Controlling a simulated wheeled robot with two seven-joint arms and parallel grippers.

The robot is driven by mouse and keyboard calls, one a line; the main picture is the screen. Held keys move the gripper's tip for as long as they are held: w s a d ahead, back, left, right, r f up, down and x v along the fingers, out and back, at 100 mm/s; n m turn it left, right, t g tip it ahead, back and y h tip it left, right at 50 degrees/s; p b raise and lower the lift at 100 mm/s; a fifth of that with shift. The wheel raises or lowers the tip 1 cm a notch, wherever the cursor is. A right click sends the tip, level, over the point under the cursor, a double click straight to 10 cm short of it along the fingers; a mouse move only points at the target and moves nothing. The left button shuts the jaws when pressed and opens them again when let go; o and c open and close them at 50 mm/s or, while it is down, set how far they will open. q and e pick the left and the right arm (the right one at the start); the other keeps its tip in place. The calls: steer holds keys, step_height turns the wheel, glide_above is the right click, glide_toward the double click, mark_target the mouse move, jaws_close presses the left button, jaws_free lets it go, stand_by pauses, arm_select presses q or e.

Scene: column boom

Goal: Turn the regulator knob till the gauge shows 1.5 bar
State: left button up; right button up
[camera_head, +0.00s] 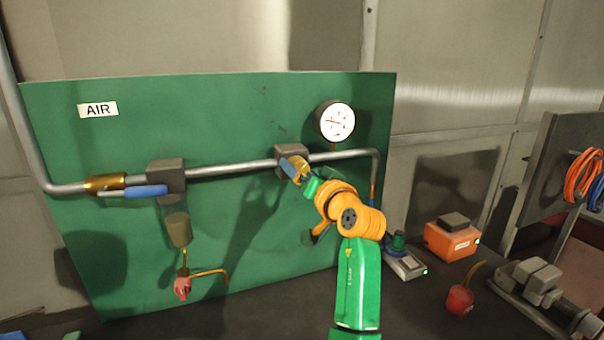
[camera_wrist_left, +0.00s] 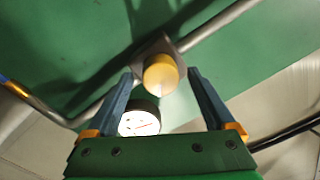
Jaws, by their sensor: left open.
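The round yellow regulator knob (camera_wrist_left: 161,74) faces me on a grey block (camera_head: 290,152) on the pipe. My left gripper (camera_head: 296,170) is at the knob, partly covering it in the head view. In the left wrist view its two blue fingers (camera_wrist_left: 160,80) are open, one on each side of the knob, with gaps showing; I cannot tell whether the tips are level with it in depth. The round white gauge (camera_head: 334,121) is up and right of the knob. Its red needle points left; its numbers are too small to read. My right gripper is not in view.
A green panel (camera_head: 110,240) carries the pipe (camera_head: 230,168), an AIR label (camera_head: 98,110) and a blue-handled valve (camera_head: 146,191). An orange box (camera_head: 452,238), a red padlock-like item (camera_head: 460,299) and a grey clamp-like item (camera_head: 540,280) are on the bench at right.

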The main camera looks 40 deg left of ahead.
arm_select(q)
steer(key=b+v, duration=0.3)
steer(key=v, duration=0.4)
steer(key=shift+a, duration=0.2)
